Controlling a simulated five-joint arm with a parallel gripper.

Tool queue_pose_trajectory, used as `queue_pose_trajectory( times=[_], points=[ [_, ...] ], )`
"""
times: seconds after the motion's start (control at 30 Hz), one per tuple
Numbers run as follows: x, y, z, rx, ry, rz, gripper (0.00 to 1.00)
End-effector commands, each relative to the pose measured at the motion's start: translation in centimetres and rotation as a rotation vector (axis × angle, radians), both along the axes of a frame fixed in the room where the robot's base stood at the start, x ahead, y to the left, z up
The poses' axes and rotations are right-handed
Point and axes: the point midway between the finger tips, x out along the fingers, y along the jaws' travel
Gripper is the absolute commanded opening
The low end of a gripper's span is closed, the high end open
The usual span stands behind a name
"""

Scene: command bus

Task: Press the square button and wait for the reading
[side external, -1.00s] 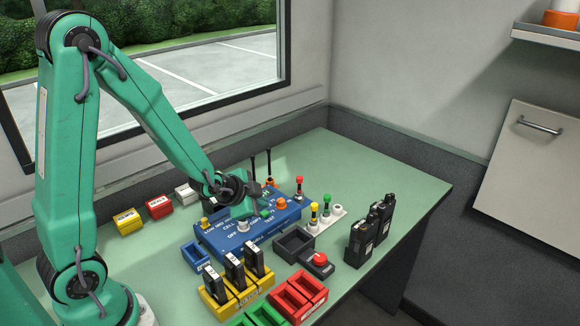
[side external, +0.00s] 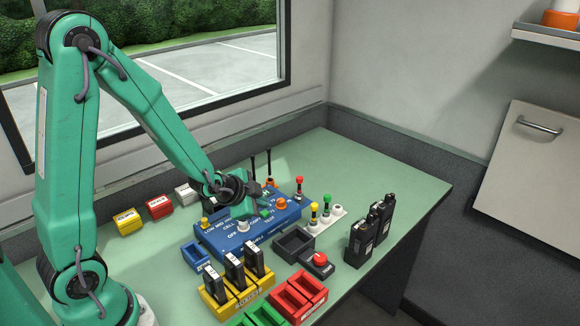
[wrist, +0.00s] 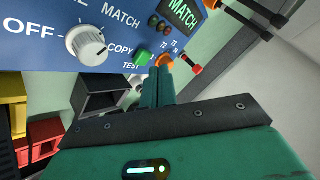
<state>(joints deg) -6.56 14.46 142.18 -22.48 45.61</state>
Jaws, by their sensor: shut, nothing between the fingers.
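A blue test box (side external: 222,240) with white lettering stands on the green bench. The green button also shows in the side view (side external: 266,213). The box's small display (wrist: 183,12) is lit green and reads MATCH. My gripper (wrist: 158,76) is shut and empty, with its teal fingers pointing at the box just by the two buttons. I cannot tell whether the fingertips touch the green button.
A white knob (wrist: 86,44) is on the box near OFF. A dark empty tray (side external: 294,244), a red knob unit (side external: 320,262), black radios (side external: 362,240) and a yellow rack (side external: 222,300) stand around it. The bench's right far side is clear.

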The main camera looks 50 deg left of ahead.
Motion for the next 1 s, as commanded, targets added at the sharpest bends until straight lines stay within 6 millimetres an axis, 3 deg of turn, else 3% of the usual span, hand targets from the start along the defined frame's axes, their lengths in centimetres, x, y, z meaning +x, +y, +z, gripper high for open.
queue_pose_trajectory(
  times=[1.0],
  points=[
    [0.00,-0.04,-0.87,-0.001,0.001,-0.001,0.00]
  ],
)
